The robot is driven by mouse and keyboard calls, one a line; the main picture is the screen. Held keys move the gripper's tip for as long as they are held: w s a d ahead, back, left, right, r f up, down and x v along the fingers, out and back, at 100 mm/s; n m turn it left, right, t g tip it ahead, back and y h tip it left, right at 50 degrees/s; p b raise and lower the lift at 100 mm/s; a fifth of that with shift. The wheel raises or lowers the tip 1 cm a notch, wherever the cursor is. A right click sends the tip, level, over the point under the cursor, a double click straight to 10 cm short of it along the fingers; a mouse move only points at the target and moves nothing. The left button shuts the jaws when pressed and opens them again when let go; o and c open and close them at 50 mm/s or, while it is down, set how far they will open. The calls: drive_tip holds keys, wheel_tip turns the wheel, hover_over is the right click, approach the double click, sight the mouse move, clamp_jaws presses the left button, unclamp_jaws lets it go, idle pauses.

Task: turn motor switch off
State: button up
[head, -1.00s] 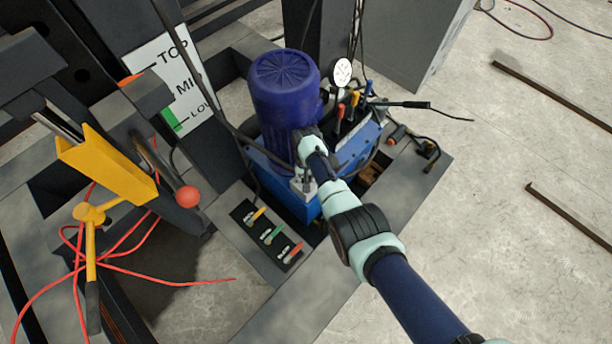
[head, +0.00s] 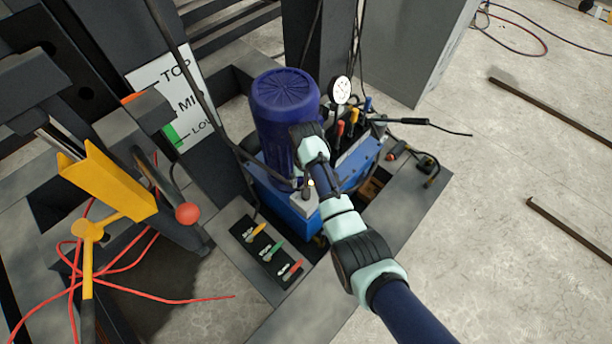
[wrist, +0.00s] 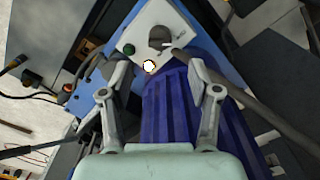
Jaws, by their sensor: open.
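The blue finned motor (head: 285,112) stands upright on a blue power unit (head: 290,215). It also fills the space between my fingers in the wrist view (wrist: 170,110). A light grey control box (head: 322,205) sits at the motor's base. In the wrist view its pale face (wrist: 150,25) carries a dark round switch (wrist: 160,38), a green spot (wrist: 129,50) and a small glowing light (wrist: 149,67). My gripper (wrist: 160,72) is open, its two fingers apart, and I see nothing held. The switch appears beyond the fingertips. In the head view my wrist partly covers the motor and box.
Several coloured levers and a pressure gauge (head: 341,89) stand behind my wrist. A dark cable (wrist: 240,90) runs beside the right finger. Open floor lies right.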

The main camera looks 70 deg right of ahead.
drive_tip(key=shift+r, duration=1.85)
